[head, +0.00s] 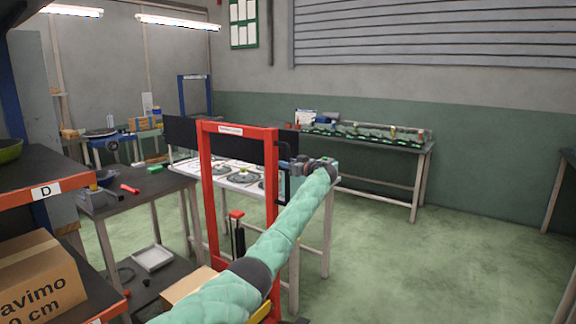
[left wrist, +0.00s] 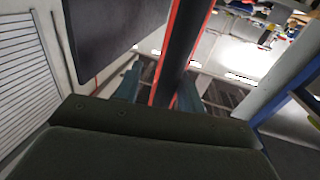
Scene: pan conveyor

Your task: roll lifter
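The lifter is a red upright frame (head: 208,190) with a label on its top bar and a black handle on its right post. My left arm reaches forward from the bottom of the head view, and its gripper (head: 291,166) is at the right post near the handle. In the left wrist view the fingers of my left gripper (left wrist: 158,92) are apart. A dark bar with red edges (left wrist: 178,45) runs up between or just beyond them. A gap shows beside the left finger, and I cannot tell whether the right finger touches the bar. My right gripper is out of view.
A white-topped table (head: 240,184) with pans stands behind the lifter. A dark workbench (head: 135,192) and an orange shelf (head: 45,190) with a cardboard box (head: 40,280) are on the left. A conveyor bench (head: 400,147) stands along the back wall. Floor (head: 440,260) at right is clear.

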